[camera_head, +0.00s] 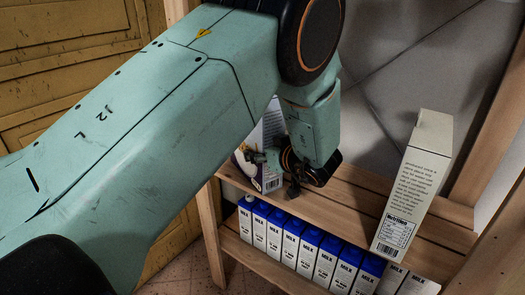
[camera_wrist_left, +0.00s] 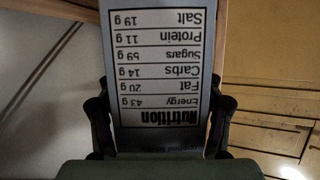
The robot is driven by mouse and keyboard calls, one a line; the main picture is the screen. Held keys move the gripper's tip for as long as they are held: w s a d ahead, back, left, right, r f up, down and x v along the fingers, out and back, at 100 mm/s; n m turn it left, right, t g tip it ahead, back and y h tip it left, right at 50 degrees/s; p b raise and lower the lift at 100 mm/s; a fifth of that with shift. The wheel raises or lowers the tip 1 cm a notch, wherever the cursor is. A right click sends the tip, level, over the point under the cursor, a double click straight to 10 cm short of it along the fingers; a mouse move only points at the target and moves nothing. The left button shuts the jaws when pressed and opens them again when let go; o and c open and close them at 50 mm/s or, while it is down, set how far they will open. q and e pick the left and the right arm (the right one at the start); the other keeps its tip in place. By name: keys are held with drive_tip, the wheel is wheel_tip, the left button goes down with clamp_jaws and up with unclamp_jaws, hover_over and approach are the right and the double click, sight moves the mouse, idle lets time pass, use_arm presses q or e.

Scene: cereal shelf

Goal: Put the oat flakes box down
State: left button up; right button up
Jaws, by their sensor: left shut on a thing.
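My left gripper (camera_head: 268,160) is shut on a white carton with blue-violet print, which I take as the oat flakes box (camera_head: 270,128). In the head view the box is upright at the left end of the upper shelf board (camera_head: 350,192), partly hidden by my arm. I cannot tell whether its base touches the board. In the left wrist view the box (camera_wrist_left: 160,70) sits between both fingers, its nutrition table upside down. Its product name is not readable. My right gripper is not in view.
A beige box (camera_head: 425,165) stands at the right end of the upper board. Several blue-capped milk cartons (camera_head: 290,240) line the lower shelf. The upper board is clear between the two boxes. A wooden post (camera_head: 211,235) stands at the left.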

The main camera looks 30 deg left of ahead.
use_arm(q)
drive_tip(key=o, duration=1.6)
drive_tip(key=shift+r, duration=0.15)
